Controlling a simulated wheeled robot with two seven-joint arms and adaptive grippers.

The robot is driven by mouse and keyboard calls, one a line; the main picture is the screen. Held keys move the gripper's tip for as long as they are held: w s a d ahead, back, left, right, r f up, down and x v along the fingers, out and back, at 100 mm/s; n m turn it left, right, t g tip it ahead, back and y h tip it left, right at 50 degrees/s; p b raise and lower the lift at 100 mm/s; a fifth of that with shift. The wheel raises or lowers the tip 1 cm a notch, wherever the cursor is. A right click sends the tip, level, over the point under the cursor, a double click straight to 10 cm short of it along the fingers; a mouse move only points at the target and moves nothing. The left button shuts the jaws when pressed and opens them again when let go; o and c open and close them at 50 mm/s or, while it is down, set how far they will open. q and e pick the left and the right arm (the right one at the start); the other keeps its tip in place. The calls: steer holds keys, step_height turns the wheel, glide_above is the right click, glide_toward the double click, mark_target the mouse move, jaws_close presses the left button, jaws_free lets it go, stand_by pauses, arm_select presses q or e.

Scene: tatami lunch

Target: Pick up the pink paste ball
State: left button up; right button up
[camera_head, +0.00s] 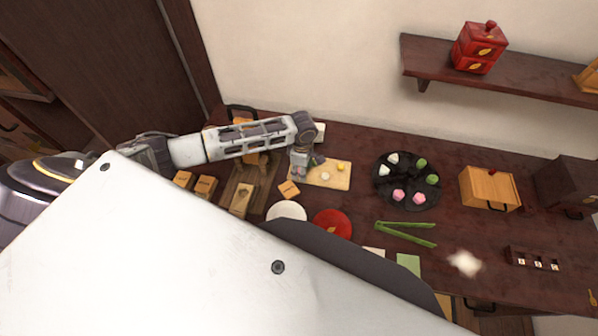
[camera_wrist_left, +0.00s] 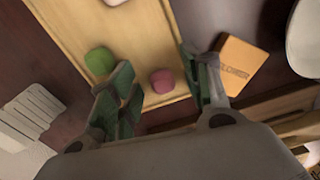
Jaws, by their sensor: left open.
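The pink paste ball (camera_wrist_left: 162,81) lies on the light wooden board (camera_wrist_left: 140,32), near its edge, in the left wrist view. My left gripper (camera_wrist_left: 163,92) is open, with its green-padded fingers on either side of the ball and a gap around it. A green ball (camera_wrist_left: 99,61) sits on the board just beyond the left finger. A white ball (camera_wrist_left: 113,2) is cut off at the top. In the head view my left gripper (camera_head: 300,165) is over the left end of the board (camera_head: 340,183). A yellow ball (camera_head: 341,167) is at the board's right end.
A wooden card (camera_wrist_left: 240,64) lies close to the right finger. A dark round tray (camera_head: 407,206) with several sweets, green tongs (camera_head: 406,234), a red plate (camera_head: 333,224) and a white plate (camera_head: 287,210) are on the table. A wooden box (camera_head: 489,188) stands farther right.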

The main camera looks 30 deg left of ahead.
arm_select(q)
steer(key=shift+c, duration=0.5)
steer(key=c, duration=0.7)
steer(key=shift+c, duration=0.2)
arm_select(e)
steer(key=shift+a, duration=0.5)
arm_select(q)
steer(key=shift+r, duration=0.1)
steer(key=shift+r, duration=0.5)
step_height(320, 180, up, 9)
arm_select(e)
steer(key=shift+a+r, duration=0.1)
steer(key=shift+r, duration=0.1)
steer(key=shift+d, duration=0.25)
